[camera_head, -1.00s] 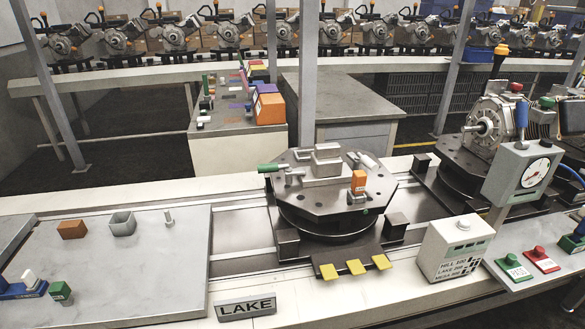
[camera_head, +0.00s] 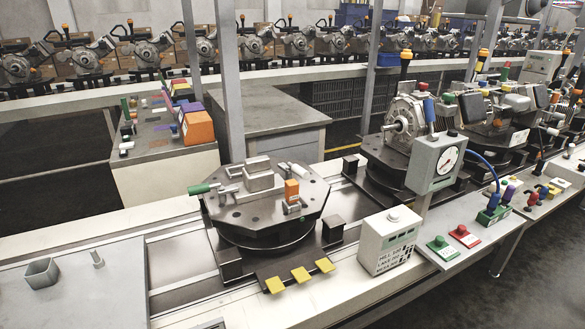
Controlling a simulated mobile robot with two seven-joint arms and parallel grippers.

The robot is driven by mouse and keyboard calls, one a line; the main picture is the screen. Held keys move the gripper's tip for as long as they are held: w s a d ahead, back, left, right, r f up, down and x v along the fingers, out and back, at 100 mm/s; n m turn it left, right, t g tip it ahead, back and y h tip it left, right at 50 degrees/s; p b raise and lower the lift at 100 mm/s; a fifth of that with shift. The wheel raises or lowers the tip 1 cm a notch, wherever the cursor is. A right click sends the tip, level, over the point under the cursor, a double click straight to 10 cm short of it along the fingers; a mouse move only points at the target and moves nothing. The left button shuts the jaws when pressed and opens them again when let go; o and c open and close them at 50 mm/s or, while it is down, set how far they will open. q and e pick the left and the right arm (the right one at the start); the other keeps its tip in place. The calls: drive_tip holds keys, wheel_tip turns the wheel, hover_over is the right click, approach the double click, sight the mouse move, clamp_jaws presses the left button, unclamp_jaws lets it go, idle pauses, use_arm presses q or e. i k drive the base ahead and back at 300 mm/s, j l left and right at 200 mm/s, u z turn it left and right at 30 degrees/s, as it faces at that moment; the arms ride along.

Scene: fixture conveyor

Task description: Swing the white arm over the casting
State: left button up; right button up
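A grey stepped block (camera_head: 258,182), which looks like the casting, sits on the dark octagonal plate (camera_head: 245,215) of the nearest fixture. A small white or pale arm (camera_head: 297,170) lies at the plate's back right, beside the block and not over it. A green-handled lever (camera_head: 203,188) points left at the plate's left edge. An orange block (camera_head: 291,190) stands on a small mount at the plate's right. Neither of my grippers is in view.
A gauge on a post (camera_head: 436,165) and a white control box (camera_head: 390,240) stand to the right of the fixture. Another fixture holds a motor-like housing (camera_head: 405,115) behind. The grey plate at left (camera_head: 75,290) has free room.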

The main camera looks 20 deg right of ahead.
sight(289, 168)
drive_tip(key=i+l+z, duration=0.1)
drive_tip(key=l, duration=0.35)
drive_tip(key=i+l+z, duration=0.1)
drive_tip(key=l, duration=0.3)
drive_tip(key=i+l+z, duration=0.1)
drive_tip(key=l, duration=0.3)
drive_tip(key=i+l, duration=0.15)
drive_tip(key=l, duration=0.3)
drive_tip(key=z, duration=0.05)
